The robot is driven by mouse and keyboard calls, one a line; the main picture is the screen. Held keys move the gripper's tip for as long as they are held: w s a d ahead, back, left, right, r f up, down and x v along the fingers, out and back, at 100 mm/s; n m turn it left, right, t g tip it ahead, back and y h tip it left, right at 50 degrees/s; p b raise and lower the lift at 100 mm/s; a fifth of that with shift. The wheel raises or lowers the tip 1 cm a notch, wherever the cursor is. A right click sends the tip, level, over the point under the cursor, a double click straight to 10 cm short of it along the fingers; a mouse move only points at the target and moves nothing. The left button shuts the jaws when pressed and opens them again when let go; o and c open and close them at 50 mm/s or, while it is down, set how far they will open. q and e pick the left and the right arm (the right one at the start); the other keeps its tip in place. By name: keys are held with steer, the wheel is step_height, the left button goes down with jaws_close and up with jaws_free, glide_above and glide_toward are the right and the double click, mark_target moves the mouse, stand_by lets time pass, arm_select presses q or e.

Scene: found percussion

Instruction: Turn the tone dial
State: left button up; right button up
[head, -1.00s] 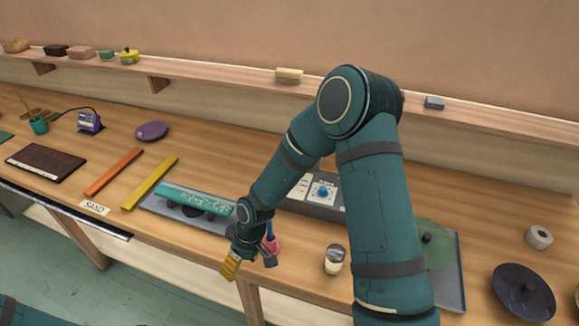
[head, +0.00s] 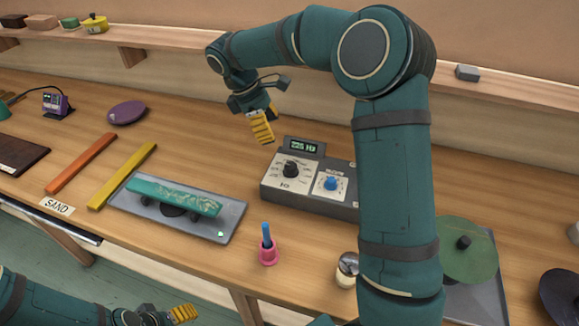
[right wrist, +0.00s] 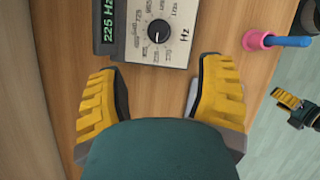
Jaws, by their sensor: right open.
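The tone box (head: 272,192) is a grey device on the bench with a lit green display (head: 306,147). In the right wrist view the display (right wrist: 108,14) reads 225 Hz. The black tone dial (head: 291,169) is on its pale panel, marked Hz; the dial also shows in the right wrist view (right wrist: 159,30). A blue knob (head: 331,183) is to its right. My right gripper (head: 262,127) is open and empty, above and left of the box, apart from the dial. My left gripper (head: 184,313) is low at the front; its jaw opening is unclear.
A pink holder (head: 268,253) with a blue stick stands in front of the box. A grey tray (head: 147,207) with a teal board (head: 173,196) lies to the left. A jar (head: 347,270) is partly behind my right arm. The shelf (head: 170,60) runs along the wall.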

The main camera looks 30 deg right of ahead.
mark_target(291, 165)
steer(key=x, duration=0.5)
steer(key=b+x, duration=0.1)
steer(key=x, duration=0.3)
steer(key=b+x, duration=0.1)
steer(key=x, duration=0.4)
steer(key=shift+w+f, duration=0.2)
steer(key=shift+f, duration=0.15)
jaws_close()
